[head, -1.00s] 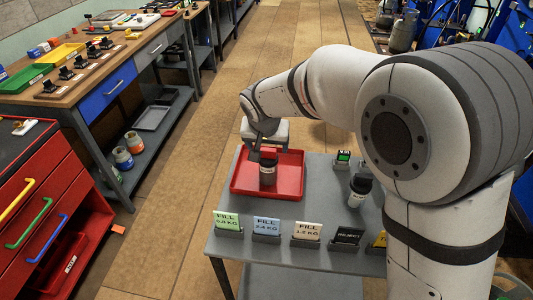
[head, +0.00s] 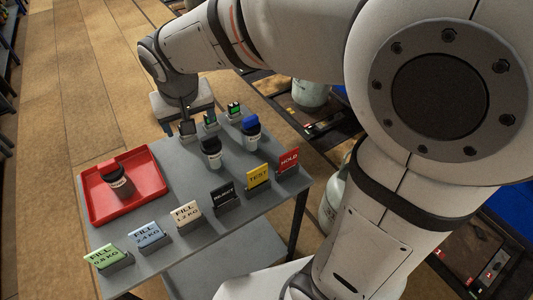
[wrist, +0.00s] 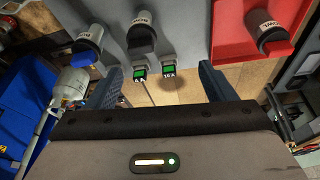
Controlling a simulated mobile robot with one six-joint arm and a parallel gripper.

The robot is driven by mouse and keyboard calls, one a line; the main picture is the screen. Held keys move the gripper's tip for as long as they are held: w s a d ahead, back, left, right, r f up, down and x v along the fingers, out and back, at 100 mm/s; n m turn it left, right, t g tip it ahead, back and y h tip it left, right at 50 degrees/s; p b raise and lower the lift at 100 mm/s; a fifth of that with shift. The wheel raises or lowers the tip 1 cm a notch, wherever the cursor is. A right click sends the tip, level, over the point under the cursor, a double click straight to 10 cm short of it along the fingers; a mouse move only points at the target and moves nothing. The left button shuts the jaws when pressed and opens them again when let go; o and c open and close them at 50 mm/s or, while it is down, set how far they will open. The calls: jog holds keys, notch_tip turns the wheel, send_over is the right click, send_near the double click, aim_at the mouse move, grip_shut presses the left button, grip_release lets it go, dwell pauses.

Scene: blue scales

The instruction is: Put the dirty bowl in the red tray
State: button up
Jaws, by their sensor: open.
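The red tray (head: 92,206) lies at the left of the grey table. A dark canister with a white label and red lid (head: 117,182) is inside it, and it also shows in the wrist view (wrist: 270,38). I cannot make out an ordinary bowl, nor tell whether any piece is dirty. A black-lidded canister (head: 211,152) and a blue-lidded canister (head: 251,134) stand on the table right of the tray. My gripper (head: 186,118) is at the table's far edge; in the wrist view its fingers (wrist: 160,76) are wide apart and empty.
Two small green displays (head: 209,118) (head: 235,110) stand behind the canisters, close to my gripper. A row of sign cards runs along the near edge, from the green fill card (head: 102,256) to the red HOLD card (head: 288,161). Bare table lies between tray and canisters.

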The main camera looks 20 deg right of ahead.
jog(key=s+d+f+m, duration=0.1)
jog(key=s+d+m, duration=0.1)
jog(key=s+d, duration=1.2)
jog(key=d, duration=0.4)
jog(key=shift+s+f+g, duration=0.15)
jog(key=shift+f+g, duration=0.25)
